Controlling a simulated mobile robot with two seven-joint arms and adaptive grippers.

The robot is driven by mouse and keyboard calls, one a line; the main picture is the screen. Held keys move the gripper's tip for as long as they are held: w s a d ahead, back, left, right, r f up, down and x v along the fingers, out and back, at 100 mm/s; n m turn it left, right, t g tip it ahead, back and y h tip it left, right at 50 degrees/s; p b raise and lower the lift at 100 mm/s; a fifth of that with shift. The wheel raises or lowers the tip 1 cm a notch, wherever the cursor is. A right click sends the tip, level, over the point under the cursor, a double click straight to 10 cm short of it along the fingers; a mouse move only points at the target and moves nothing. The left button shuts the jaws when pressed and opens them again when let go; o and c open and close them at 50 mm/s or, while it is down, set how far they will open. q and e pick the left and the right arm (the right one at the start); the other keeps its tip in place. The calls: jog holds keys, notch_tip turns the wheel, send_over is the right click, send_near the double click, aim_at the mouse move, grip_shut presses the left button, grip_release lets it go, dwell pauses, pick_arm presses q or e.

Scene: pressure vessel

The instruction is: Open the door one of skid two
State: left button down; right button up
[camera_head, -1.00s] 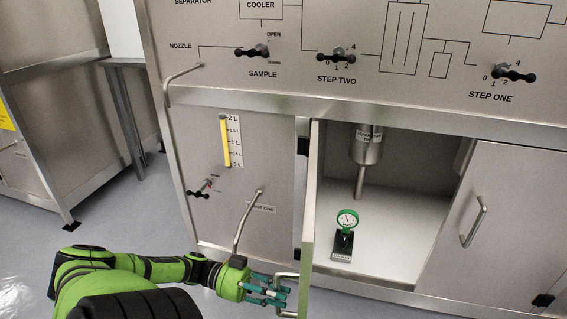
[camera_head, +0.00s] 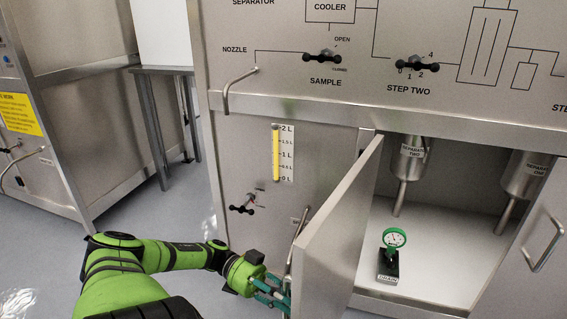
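The grey cabinet door (camera_head: 338,235) stands open, hinged at the left of the opening and swung out to the left. I see its inner face; its front face and handle are mostly hidden behind it. My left gripper (camera_head: 272,292), with teal fingers, is at the outer side of the door, by its free edge low in the picture. Its fingertips are partly hidden by the door, so I cannot tell whether they close on the handle. My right gripper is not in view.
Inside the open cabinet are two steel separators (camera_head: 408,160) and a green gauge (camera_head: 394,240) on a white floor. A closed panel with a handle (camera_head: 543,246) is at right. A side table (camera_head: 160,70) and another skid (camera_head: 60,130) stand left, with free floor between.

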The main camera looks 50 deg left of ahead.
pick_arm(q)
jog(key=shift+s+f, duration=0.1)
jog(key=shift+f, duration=0.05)
jog(key=c, duration=1)
grip_release()
jog(key=shift+c, duration=0.2)
jog(key=v, duration=0.7)
jog(key=shift+a, duration=0.2)
